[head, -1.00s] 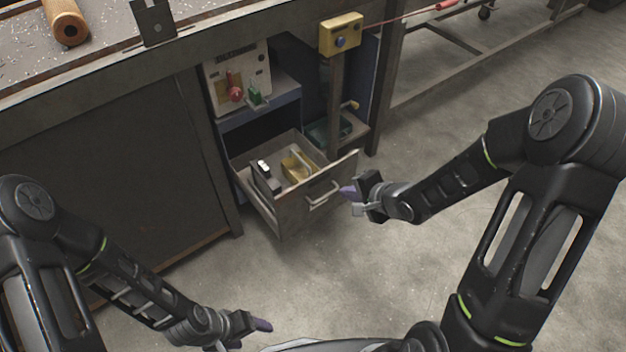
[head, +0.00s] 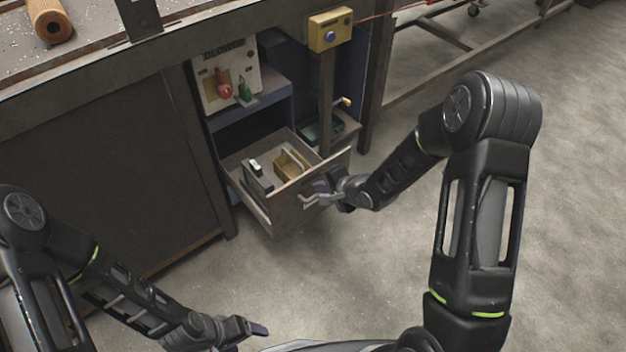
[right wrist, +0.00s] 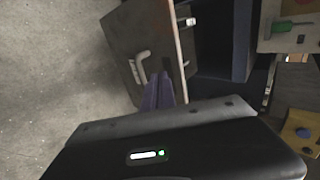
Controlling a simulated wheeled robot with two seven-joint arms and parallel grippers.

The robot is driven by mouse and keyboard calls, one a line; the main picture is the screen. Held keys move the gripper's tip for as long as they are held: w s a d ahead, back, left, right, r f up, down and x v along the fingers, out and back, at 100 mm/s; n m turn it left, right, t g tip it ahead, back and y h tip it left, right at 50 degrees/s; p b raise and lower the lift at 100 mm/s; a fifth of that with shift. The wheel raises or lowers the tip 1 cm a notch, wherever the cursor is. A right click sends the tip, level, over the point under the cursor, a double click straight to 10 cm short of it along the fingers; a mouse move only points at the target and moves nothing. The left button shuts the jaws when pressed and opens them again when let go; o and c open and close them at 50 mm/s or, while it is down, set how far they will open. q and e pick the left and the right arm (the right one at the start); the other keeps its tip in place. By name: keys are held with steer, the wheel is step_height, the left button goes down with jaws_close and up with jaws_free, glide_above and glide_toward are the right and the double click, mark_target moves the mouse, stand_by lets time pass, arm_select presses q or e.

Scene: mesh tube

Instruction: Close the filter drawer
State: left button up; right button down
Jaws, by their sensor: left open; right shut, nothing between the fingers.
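The filter drawer (head: 283,214) is a grey drawer pulled out low under the workbench, with a bar handle on its front. In the right wrist view its front panel (right wrist: 125,50) and light handle (right wrist: 138,72) show. My right gripper (head: 322,187) is shut and empty, at the drawer front beside the handle. In the right wrist view its purple fingertips (right wrist: 160,85) lie over the panel near the handle; I cannot tell whether they touch. My left gripper (head: 258,329) is open, low at the front, away from the drawer.
A yellow box-shaped item (head: 292,163) and a dark item with a white top (head: 256,175) lie in the drawer. Above are a panel with red and green controls (head: 228,78) and a yellow button box (head: 330,30). The floor in front is clear.

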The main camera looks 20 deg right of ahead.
mark_target(306, 177)
arm_select(q)
steer(key=shift+f, duration=0.1)
arm_select(e)
steer(key=shift+w+a+r, duration=0.1)
steer(key=shift+w+a, duration=0.25)
steer(key=shift+w, duration=0.5)
steer(key=shift+w+a+r, duration=0.1)
steer(key=shift+w+a, duration=0.25)
steer(key=shift+w, duration=0.5)
steer(key=shift+w, duration=0.1)
